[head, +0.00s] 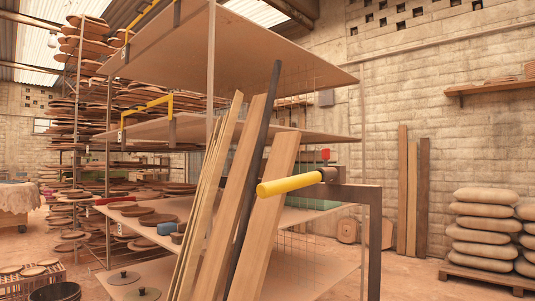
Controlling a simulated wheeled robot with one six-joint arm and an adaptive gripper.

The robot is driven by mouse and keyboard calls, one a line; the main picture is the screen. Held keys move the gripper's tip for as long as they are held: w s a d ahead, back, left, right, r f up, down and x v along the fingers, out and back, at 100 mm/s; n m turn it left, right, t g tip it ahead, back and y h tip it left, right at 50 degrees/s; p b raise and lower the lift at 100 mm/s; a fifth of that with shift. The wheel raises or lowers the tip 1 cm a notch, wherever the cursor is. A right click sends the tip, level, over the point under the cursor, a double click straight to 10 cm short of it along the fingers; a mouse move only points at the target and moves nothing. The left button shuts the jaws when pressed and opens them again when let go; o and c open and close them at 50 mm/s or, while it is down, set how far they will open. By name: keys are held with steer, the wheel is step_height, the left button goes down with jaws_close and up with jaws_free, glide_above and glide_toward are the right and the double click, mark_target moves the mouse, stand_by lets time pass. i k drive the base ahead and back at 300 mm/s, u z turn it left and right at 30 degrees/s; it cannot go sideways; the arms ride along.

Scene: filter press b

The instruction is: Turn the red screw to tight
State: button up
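A small red knob-like piece (326,155), which looks like the red screw, stands upright at the right of centre in the head view. It sits on top of a dark metal joint at the end of a dark bracket (374,240). A thick yellow cylindrical handle (290,185) reaches left from the same joint. I cannot tell from this view how far the screw is turned. My gripper is not in view.
Several wooden planks and a dark bar (254,180) lean against a shelf unit (300,216) just left of the handle. Stacked sacks (484,230) lie on a pallet (485,277) at the right. Open floor (420,285) lies between the bracket and the sacks.

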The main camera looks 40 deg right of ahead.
mark_target(326, 152)
steer(key=u, duration=0.2)
steer(key=k, duration=0.85)
steer(key=z, duration=1.3)
